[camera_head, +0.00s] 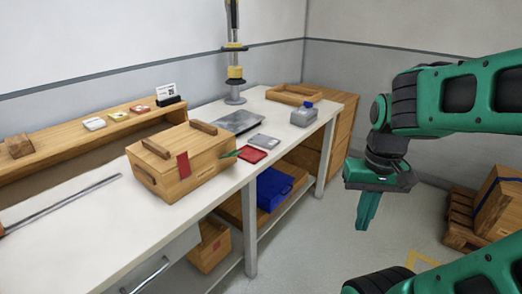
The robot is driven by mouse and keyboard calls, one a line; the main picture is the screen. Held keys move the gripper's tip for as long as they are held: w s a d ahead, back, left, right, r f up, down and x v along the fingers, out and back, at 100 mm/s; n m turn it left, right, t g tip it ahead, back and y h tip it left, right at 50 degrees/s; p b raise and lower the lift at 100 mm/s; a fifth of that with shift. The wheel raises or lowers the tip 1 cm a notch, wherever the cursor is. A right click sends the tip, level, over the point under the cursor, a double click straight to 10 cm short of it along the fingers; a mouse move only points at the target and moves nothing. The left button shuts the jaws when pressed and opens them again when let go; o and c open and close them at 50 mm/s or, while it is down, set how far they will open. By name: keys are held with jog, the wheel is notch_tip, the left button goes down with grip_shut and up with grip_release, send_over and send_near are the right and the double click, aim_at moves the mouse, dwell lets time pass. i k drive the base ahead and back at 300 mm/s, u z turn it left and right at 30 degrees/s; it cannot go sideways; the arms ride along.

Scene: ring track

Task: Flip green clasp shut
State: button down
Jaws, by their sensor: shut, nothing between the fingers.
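A wooden box (170,163) with a lid stands on the white workbench. A green clasp (232,154) sticks outward from its right side, tilted away from the box wall. A red clasp (183,165) lies flat against the box's front face across the lid seam. My gripper (366,215) is shut and empty, pointing down over the floor to the right of the bench, well apart from the box.
The white bench (90,240) carries a red tray (251,155), a grey flat item (265,141), a metal plate (236,122) and a grey box (304,115). A long rod (65,201) lies at left. Floor between bench and crate (497,202) is clear.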

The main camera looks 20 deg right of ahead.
aim_at(235, 152)
jog(key=z, duration=0.7)
jog(key=k, duration=1.3)
jog(key=u, duration=0.45)
jog(key=i, duration=1)
jog(key=z, duration=0.05)
